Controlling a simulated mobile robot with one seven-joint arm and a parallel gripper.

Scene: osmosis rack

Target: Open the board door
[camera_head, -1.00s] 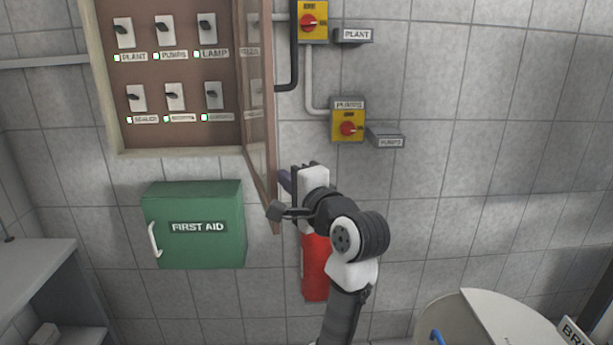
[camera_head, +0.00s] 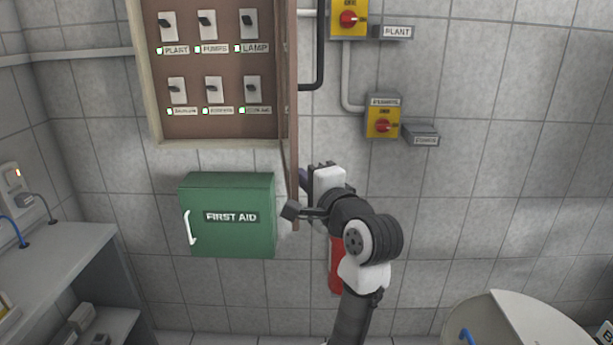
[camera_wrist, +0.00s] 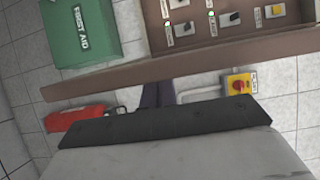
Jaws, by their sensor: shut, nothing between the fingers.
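The board door (camera_head: 294,190) is a thin brown frame on the right side of the switch board (camera_head: 148,95). It stands swung out from the board, nearly edge-on in the head view. In the wrist view the door (camera_wrist: 190,64) is a long brown bar across the picture. My gripper (camera_head: 304,178) is beside the door's lower outer part, on its right side. Its dark purple fingers (camera_wrist: 157,95) are shut and empty. They sit close to the door and their tips are partly hidden by it, so I cannot tell whether they touch.
A green first aid box (camera_head: 228,235) hangs below the board. Yellow switch boxes (camera_head: 383,120) and grey conduits are on the wall to the right. A red cylinder (camera_head: 336,265) stands behind my arm. Grey shelves (camera_head: 60,265) are at left, a pale round container (camera_head: 510,320) at lower right.

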